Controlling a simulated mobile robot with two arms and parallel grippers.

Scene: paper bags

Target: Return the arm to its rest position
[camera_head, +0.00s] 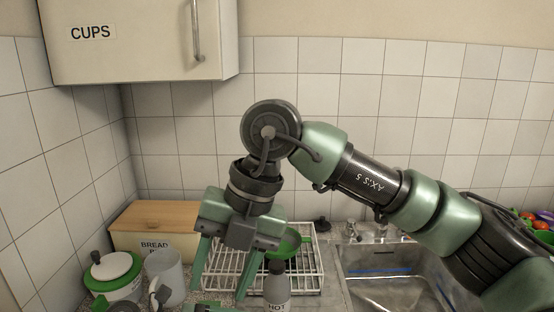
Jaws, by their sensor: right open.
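My right arm reaches in from the right edge, over the sink, and bends down at the wrist. My right gripper (226,278) points downward in front of the white wire rack, with its two green fingers spread apart. I see nothing held between them. A green, rounded item (288,246) shows just behind the gripper's right side, partly hidden by it. A grey bottle marked HOT (277,290) stands close to the right finger; I cannot tell if they touch. My left gripper is not clearly in view.
A wall cabinet marked CUPS (140,40) hangs upper left. The wire rack (308,268) adjoins the metal sink (385,292). Colourful items (540,217) lie far right.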

